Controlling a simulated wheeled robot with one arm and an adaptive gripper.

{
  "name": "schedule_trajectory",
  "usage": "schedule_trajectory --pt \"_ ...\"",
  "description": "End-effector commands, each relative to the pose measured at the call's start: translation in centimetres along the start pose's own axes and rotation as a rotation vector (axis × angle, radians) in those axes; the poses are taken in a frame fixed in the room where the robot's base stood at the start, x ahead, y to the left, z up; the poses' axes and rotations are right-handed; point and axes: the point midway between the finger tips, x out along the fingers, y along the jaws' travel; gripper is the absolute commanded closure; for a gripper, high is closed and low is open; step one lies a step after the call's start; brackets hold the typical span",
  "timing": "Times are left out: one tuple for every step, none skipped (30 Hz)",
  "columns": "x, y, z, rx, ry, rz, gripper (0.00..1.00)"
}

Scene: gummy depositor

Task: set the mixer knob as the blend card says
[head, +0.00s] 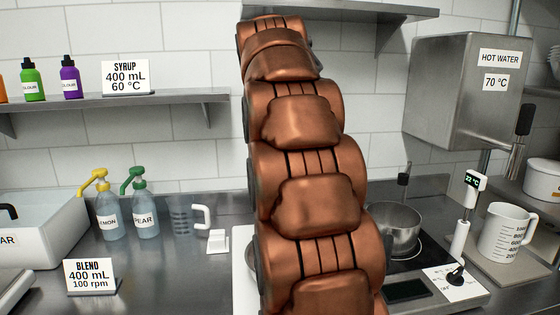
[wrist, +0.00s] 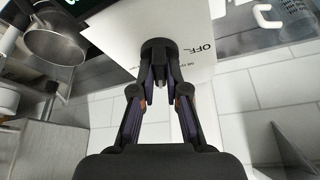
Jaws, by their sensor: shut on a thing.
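The blend card (head: 93,277) stands on the counter at the lower left of the head view and reads "BLEND 400 mL 100 rpm". The wrist view shows a white panel (wrist: 120,40) with the mark "OFF" and more small print too blurred to read. The dark round mixer knob (wrist: 158,46) sits on this panel. My gripper (wrist: 160,72) is shut on the knob, its two fingers meeting there. The knob's pointer cannot be made out. In the head view my arm covers the gripper and most of the white mixer (head: 243,285).
A pot (head: 398,232) on a hotplate, whose own black knob (head: 455,275) faces front, stands right of my arm. Pump bottles (head: 108,216) and a measuring cup (head: 182,220) stand left. A shelf (head: 180,102) runs above.

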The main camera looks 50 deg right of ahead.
Motion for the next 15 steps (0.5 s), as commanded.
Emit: schedule_trajectory --pt "0.10 0.15 0.03 0.002 -0.003 0.003 1.00" --pt "0.10 0.15 0.03 0.002 -0.003 0.003 1.00" --pt "0.10 0.15 0.02 0.002 -0.003 0.003 1.00" --pt "0.10 0.15 0.03 0.002 -0.003 0.003 1.00" --pt "0.10 0.15 0.03 0.002 -0.003 0.003 1.00" --pt "0.10 0.15 0.02 0.002 -0.003 0.003 1.00" --pt "0.11 0.15 0.02 0.002 -0.003 0.003 1.00" --pt "0.11 0.15 0.02 0.001 -0.003 0.003 1.00" --pt "0.11 0.15 0.02 0.001 -0.003 0.003 0.82" --pt "0.11 0.14 0.02 0.001 -0.003 0.003 0.79" --pt "0.10 0.13 0.02 0.001 -0.003 0.002 0.76" --pt "0.09 0.11 0.02 0.001 -0.002 0.002 0.72" --pt "0.09 0.09 0.02 0.000 -0.002 0.002 0.69" --pt "0.08 0.08 0.02 0.000 -0.002 0.002 0.66" --pt "0.07 0.06 0.02 0.000 -0.002 0.001 0.62"
